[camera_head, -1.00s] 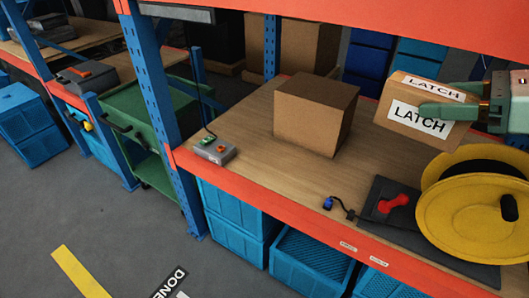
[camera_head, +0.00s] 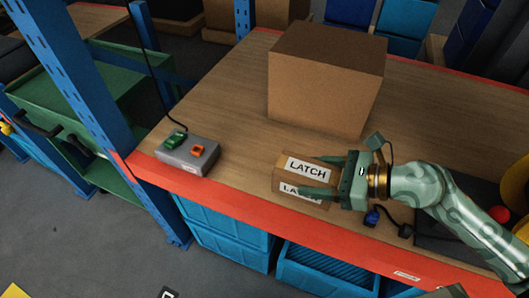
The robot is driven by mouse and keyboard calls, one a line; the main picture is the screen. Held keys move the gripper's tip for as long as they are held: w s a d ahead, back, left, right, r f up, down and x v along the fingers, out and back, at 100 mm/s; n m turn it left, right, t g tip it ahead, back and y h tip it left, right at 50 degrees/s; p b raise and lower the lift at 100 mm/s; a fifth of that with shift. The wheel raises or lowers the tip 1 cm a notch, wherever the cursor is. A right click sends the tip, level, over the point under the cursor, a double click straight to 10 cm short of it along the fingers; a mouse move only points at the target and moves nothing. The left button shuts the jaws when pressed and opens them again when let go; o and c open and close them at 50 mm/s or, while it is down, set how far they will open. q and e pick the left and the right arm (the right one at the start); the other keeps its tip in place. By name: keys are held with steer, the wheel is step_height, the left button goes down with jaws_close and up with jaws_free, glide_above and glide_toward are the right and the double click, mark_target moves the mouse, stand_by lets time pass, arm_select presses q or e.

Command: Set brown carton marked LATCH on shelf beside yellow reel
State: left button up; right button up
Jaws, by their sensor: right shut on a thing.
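The brown carton marked LATCH (camera_head: 306,170) is at the front part of the wooden shelf (camera_head: 230,120), in front of a larger plain brown box (camera_head: 322,85). My right gripper (camera_head: 325,174) is shut on the carton from its right side, and its fingers cover part of the lower label. The carton looks low over the shelf; I cannot tell whether it touches. Of the yellow reel (camera_head: 522,232), only a small part shows at the right edge, behind my right arm.
A grey control box (camera_head: 187,153) with green and orange switches sits left of the carton. A blue-tipped cable (camera_head: 373,217) lies near the red front edge. Blue uprights stand at the left.

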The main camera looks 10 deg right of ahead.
arm_select(q)
step_height(320, 180, down, 7)
steer(key=s+b, duration=0.2)
steer(key=b, duration=0.5)
steer(key=shift+s+g, duration=0.2)
steer(key=shift+g, duration=0.1)
arm_select(e)
steer(key=shift+w+a+f, duration=0.15)
steer(key=shift+w+f, duration=2.05)
steer(key=shift+w, duration=0.1)
steer(key=shift+w+a+f, duration=0.2)
steer(key=shift+w+f, duration=2)
steer(key=shift+w, duration=0.1)
steer(key=shift+w+a+f, duration=0.15)
steer(key=shift+w+f, duration=2.05)
steer(key=shift+w, duration=0.1)
arm_select(q)
steer(key=shift+d+r, duration=0.1)
arm_select(e)
steer(key=shift+f, duration=0.2)
steer(key=o, duration=1.1)
steer(key=shift+o, duration=0.2)
steer(key=shift+r, duration=0.1)
